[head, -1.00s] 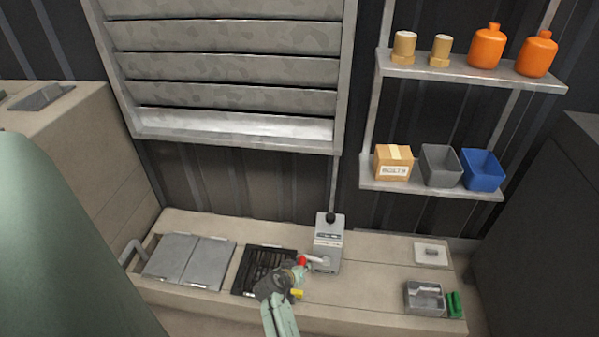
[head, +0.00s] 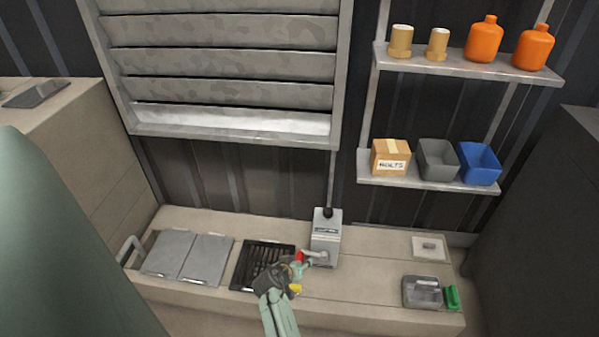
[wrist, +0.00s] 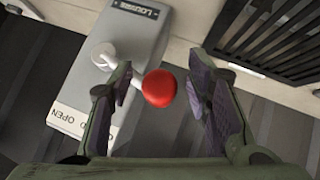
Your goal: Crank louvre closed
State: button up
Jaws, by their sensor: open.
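The louvre (head: 225,95) is a grey framed panel of slats on the back wall. Its slats look tilted, with dark lines between them. The grey crank box (head: 326,236) stands on the bench below it, and in the wrist view the box (wrist: 115,60) carries a label reading LOUVRE. Its crank arm ends in a red knob (head: 299,256). In the wrist view the red knob (wrist: 159,88) sits between the fingers of my gripper (wrist: 165,95), with gaps on both sides. My gripper (head: 292,272) is open, at the knob in the head view.
A black grate (head: 248,279) and grey lids (head: 187,256) lie left of the box. A grey caddy (head: 422,292) and green item (head: 452,297) sit at the right end. Shelves (head: 430,187) hold a bolts carton (head: 391,158) and bins. The bench between box and caddy is clear.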

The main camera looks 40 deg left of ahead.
notch_tip(320, 180, up, 10)
jog(key=shift+r, duration=0.1)
dwell(0.4)
